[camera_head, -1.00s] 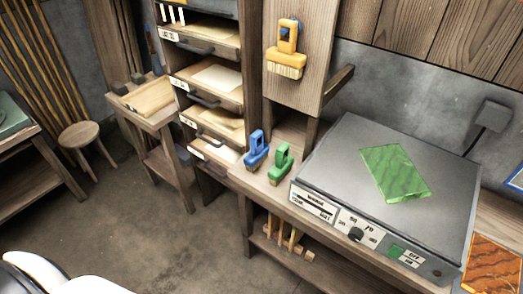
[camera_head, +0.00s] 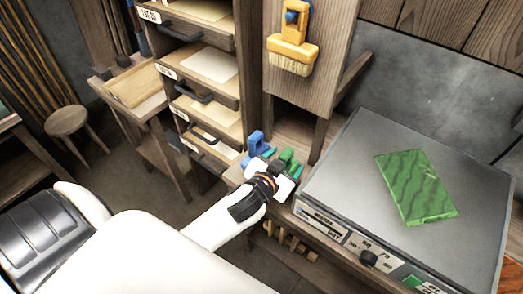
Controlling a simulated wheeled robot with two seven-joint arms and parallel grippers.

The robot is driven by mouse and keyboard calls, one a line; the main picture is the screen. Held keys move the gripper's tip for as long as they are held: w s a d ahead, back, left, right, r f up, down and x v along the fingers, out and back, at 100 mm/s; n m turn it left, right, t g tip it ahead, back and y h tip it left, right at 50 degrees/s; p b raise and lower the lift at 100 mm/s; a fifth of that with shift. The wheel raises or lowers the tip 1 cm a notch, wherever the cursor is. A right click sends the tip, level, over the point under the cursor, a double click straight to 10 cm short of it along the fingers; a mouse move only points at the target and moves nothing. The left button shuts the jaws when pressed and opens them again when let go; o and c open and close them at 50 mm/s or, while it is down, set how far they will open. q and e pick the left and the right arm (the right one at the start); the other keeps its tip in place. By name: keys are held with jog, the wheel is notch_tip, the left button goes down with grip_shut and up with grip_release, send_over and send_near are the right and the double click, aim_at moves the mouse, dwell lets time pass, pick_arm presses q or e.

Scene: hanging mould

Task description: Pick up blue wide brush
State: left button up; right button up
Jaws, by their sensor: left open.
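The blue wide brush (camera_head: 256,142) stands on the wooden bench at the left of the hot plate, its lower part partly hidden by my gripper. A green brush (camera_head: 287,156) stands just right of it, also partly hidden. My left gripper (camera_head: 280,162) reaches in from the lower left and is open, its teal-tipped fingers close to the two brushes. I cannot tell whether the fingers touch or surround the blue brush. My right gripper is not in view.
A grey hot plate (camera_head: 345,177) with a green slab (camera_head: 415,188) fills the right of the bench. A yellow brush (camera_head: 292,42) hangs on the wooden panel above. Drawers with papers (camera_head: 208,62) stand at the left. A stool (camera_head: 66,121) stands on the floor.

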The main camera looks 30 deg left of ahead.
pick_arm(q)
jog(key=w+d+r+m+t+h, duration=0.45)
jog(key=d+r+m+h, duration=0.65)
jog(key=r, duration=0.4)
jog(key=m+g+y, duration=0.6)
jog(key=g+y, duration=0.5)
jog(key=g, duration=0.7)
send_over(256, 135)
jog(key=f, duration=0.9)
jog(key=shift+s+a+f, duration=0.15)
jog(key=shift+a+f, duration=0.2)
jog(key=shift+f, duration=0.1)
jog(key=f+p, duration=0.1)
jog(key=f, duration=0.1)
jog(key=f+p, duration=0.1)
jog(key=f, duration=0.3)
jog(key=shift+d+f+p, duration=0.15)
jog(key=shift+d+p, duration=0.15)
jog(key=shift+p, duration=0.1)
jog(key=shift+f, duration=0.35)
jog(key=c, duration=1.5)
jog(key=shift+o, duration=0.2)
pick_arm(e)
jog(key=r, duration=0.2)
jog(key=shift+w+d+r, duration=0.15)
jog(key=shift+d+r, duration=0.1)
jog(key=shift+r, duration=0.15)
